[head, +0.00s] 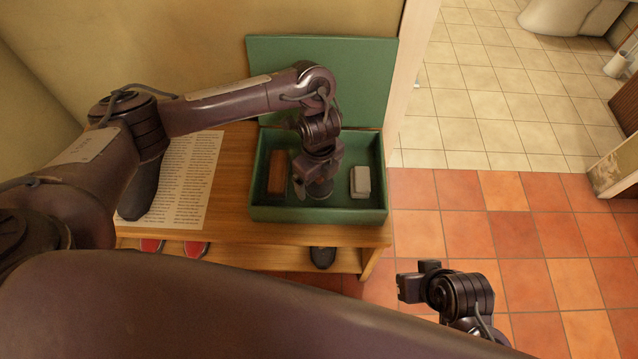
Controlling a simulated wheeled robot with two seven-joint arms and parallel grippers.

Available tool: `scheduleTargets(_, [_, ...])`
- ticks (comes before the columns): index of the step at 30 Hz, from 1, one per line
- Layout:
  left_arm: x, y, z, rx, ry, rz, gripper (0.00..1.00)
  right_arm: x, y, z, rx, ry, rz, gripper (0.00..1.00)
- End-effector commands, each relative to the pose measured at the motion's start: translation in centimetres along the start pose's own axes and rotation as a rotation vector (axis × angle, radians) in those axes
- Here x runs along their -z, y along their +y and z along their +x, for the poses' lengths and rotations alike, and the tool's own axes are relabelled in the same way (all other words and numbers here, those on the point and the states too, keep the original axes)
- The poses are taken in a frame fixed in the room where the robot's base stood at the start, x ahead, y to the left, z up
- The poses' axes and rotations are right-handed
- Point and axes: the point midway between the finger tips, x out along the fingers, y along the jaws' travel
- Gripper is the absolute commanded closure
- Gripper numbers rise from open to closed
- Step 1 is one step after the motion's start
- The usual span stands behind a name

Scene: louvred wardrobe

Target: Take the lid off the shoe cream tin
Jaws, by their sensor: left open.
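The shoe cream tin (320,193) appears as a small dark round shape on the floor of the open green box (290,215), mostly hidden under my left gripper. I cannot make out its lid apart from its body. My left gripper (318,186) points down into the box, open, with its fingers around or just above the tin; contact cannot be told. My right gripper (412,284) is low at the right, over the tiled floor and away from the box.
In the box, a brown brush or block (277,173) lies left of the gripper and a whitish block (360,182) right. The raised green box lid (365,80) stands behind.

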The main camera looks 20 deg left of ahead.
Motion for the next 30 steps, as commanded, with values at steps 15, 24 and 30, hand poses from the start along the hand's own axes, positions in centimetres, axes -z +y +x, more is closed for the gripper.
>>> scheduleTargets(15, [0.0, -0.1, -0.1, 0.001, 0.0, 0.001, 0.55, 0.0, 0.0, -0.1, 0.0, -0.001, 0.0, 0.64])
scheduleTargets(24, [0.0, -0.1, -0.2, 0.002, 0.0, 0.001, 0.58, 0.0, 0.0, -0.1, 0.0, -0.002, 0.0, 0.64])
scheduleTargets(30, [0.0, -0.1, -1.4, 0.004, 0.0, 0.001, 0.58, -0.2, 0.2, -0.7, -0.004, -0.027, 0.006, 0.64])
